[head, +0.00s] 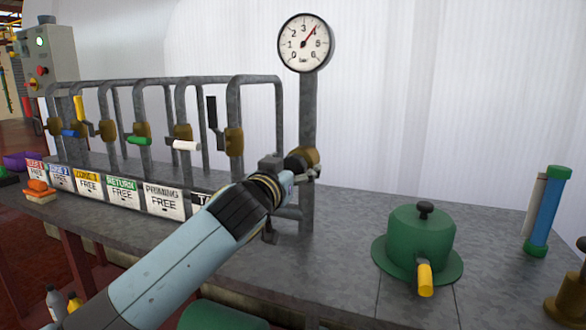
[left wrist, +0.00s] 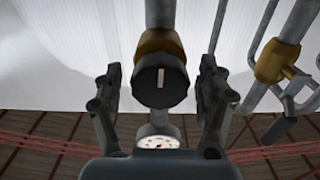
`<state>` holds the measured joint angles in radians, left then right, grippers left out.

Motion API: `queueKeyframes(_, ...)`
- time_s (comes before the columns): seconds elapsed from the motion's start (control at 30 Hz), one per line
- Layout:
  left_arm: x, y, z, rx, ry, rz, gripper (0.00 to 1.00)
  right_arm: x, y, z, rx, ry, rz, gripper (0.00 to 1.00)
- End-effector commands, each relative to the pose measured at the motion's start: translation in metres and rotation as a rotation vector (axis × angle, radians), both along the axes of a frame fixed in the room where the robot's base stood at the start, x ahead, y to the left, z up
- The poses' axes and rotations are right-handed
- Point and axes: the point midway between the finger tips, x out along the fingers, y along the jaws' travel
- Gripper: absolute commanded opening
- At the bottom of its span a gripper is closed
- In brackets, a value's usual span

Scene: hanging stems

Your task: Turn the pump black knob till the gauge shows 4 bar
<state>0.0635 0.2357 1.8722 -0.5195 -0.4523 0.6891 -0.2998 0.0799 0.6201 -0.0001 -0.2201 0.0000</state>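The black knob (left wrist: 162,82) faces the left wrist camera, with a pale line upright on its face. It sits on a brass valve body (left wrist: 160,42) on a grey pipe. My left gripper (left wrist: 160,88) has a finger on each side of the knob, with a visible gap on both sides. In the head view my left gripper (head: 297,172) is at the brass valve on the gauge pipe (head: 309,110) and hides most of the knob. The round white gauge (head: 305,43) tops this pipe; its red needle points up-right, at about 4. My right gripper is out of view.
Valves with coloured levers, such as a black one (head: 212,111) and a white one (head: 186,145), stand left on bent pipes behind label plates (head: 164,199). A green pot-like device (head: 420,237) with a yellow handle and a blue-green cylinder (head: 546,211) stand right. Bench (head: 350,215) between is clear.

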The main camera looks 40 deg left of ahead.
Motion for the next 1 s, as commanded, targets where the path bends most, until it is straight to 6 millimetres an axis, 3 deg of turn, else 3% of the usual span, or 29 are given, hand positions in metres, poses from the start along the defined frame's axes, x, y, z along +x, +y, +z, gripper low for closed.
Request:
queueKeyframes(0.07, -0.0002, 0.0000, -0.0001, 0.000, 0.000, 0.000, 0.65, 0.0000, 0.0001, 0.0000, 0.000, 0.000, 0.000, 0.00)
queueKeyframes(0.43, -0.0004, 0.0000, -0.0001, 0.000, 0.000, 0.000, 0.17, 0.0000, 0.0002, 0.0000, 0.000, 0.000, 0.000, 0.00)
queueKeyframes(0.87, -0.0004, 0.0001, -0.0005, 0.090, 0.023, 0.001, 0.17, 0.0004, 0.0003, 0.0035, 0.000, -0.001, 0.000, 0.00)
queueKeyframes(0.9, -0.0004, 0.0001, -0.0005, 0.090, 0.023, 0.001, 0.53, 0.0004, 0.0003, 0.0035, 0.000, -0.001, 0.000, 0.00)
queueKeyframes(1.0, -0.0004, 0.0001, -0.0004, 0.090, 0.023, 0.001, 0.66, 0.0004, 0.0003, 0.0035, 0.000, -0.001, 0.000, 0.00)
